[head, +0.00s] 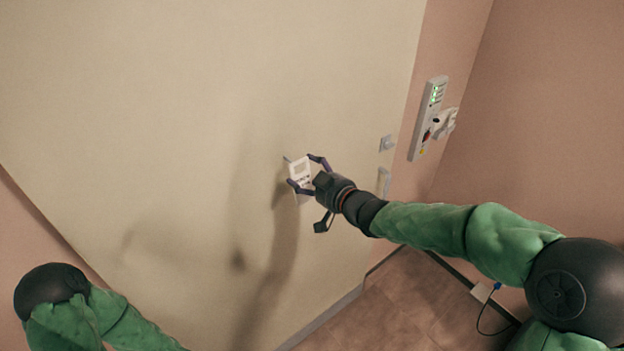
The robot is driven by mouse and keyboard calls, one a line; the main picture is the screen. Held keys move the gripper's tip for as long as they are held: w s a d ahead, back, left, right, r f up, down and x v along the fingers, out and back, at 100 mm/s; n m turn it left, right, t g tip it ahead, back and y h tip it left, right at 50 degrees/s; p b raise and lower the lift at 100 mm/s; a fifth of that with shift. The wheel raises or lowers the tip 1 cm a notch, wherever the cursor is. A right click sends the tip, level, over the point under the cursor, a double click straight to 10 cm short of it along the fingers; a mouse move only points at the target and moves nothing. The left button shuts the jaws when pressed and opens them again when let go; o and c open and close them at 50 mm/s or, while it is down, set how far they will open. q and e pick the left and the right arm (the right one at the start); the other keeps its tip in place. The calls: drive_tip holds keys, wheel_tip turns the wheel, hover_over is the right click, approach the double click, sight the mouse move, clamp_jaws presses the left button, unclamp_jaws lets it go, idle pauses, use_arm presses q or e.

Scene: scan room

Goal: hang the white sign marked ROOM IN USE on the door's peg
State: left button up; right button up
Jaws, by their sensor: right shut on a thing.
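The small white sign (300,169) with dark marks is at the pale door (150,110), in the middle of the head view. The marks are too small to read. My right gripper (305,173) is shut on the sign, one finger at its upper right and one at its lower left. A thin dark piece, perhaps the peg (287,159), shows at the sign's upper left edge. I cannot tell whether the sign touches it or hangs on it. My left arm shows at the lower left, but its gripper is out of view.
The door's handle (384,181) and a small lock plate (387,143) are right of the sign. A white wall panel (428,118) with green lights is on the pink wall further right.

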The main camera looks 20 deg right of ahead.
drive_tip(key=shift+x, duration=1.55)
drive_tip(key=shift+w+a+f+b, duration=0.2)
drive_tip(key=shift+w+b, duration=0.35)
drive_tip(key=shift+b, duration=0.3)
drive_tip(key=o, duration=0.9)
drive_tip(key=shift+o, duration=0.2)
